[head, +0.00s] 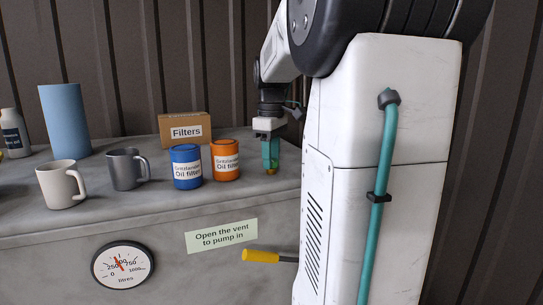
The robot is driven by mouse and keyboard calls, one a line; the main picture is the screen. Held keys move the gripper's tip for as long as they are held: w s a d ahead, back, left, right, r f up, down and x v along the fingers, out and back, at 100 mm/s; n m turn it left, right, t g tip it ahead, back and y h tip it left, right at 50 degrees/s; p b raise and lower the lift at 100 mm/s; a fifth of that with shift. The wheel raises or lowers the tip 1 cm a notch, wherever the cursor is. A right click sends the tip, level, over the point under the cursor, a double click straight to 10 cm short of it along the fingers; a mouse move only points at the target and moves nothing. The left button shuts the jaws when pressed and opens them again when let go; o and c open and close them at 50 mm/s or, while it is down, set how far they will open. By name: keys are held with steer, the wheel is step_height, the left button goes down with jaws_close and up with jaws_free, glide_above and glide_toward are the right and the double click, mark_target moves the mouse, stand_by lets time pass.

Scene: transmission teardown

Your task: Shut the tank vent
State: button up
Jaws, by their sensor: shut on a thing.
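The grey tank (60,265) fills the lower left, with flat-topped surface and a sign (221,236) reading "Open the vent to pump in" on its front. My gripper (271,162) points down over the right end of the tank top. Its teal fingers are shut on a small brass-coloured fitting, which looks like the tank vent (271,171). Only the fitting's lower part shows below the fingertips; the rest is hidden between them. I cannot tell whether the vent is open or shut.
An orange oil filter can (225,160) stands just left of my gripper, beside a blue can (185,167). A Filters box (185,129), two mugs (62,185) and a blue roll (64,118) stand further left. A yellow-handled lever (262,256) and a litres gauge (122,265) are on the tank front.

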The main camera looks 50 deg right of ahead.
steer(key=m, duration=1.3)
steer(key=shift+m, duration=2.3)
steer(key=o, duration=1)
